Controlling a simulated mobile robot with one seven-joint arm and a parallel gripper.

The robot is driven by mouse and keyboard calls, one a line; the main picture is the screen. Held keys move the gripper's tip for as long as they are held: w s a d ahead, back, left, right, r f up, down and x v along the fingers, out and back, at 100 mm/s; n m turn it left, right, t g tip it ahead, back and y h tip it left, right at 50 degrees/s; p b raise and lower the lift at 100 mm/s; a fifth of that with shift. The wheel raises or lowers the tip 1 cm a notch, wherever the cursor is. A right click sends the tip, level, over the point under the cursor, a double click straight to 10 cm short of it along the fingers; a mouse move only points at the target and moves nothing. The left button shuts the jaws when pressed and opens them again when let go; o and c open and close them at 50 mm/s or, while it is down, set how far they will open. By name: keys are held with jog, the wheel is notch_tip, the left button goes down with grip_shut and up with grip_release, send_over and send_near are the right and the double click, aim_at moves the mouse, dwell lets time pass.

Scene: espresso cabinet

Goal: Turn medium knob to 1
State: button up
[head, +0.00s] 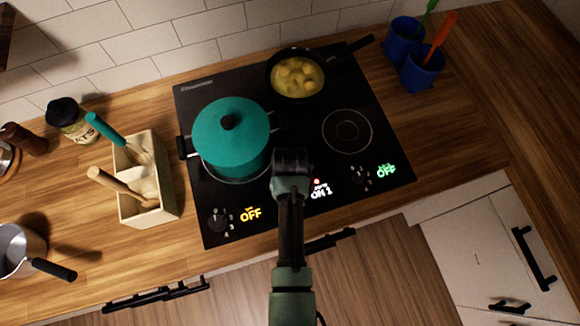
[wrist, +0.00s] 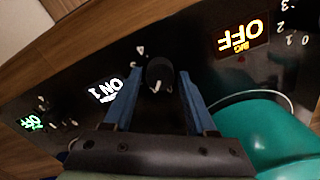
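The medium knob (wrist: 160,76) is a round black knob with a white pointer mark, on the black cooktop's front strip. Its white display (head: 320,190) reads "ON 1" in the head view, and the same display shows upside down in the wrist view (wrist: 106,90). My gripper (wrist: 160,88) is over this knob, with one blue finger on each side of it. The fingers look apart, with a narrow dark gap between each finger and the knob. In the head view my gripper (head: 291,158) and arm hide the knob.
A teal lidded pot (head: 228,140) stands close to my gripper's left. A pan of yellow food (head: 298,77) is behind. The left knob (head: 220,221) and right knob (head: 361,174) both have displays reading "OFF". The front right burner (head: 347,131) is bare.

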jog(key=shift+o, duration=0.8)
notch_tip(320, 180, up, 13)
jog(key=b, duration=0.1)
jog(key=shift+b, duration=0.35)
jog(key=shift+s+f, duration=0.1)
jog(key=shift+s, duration=0.05)
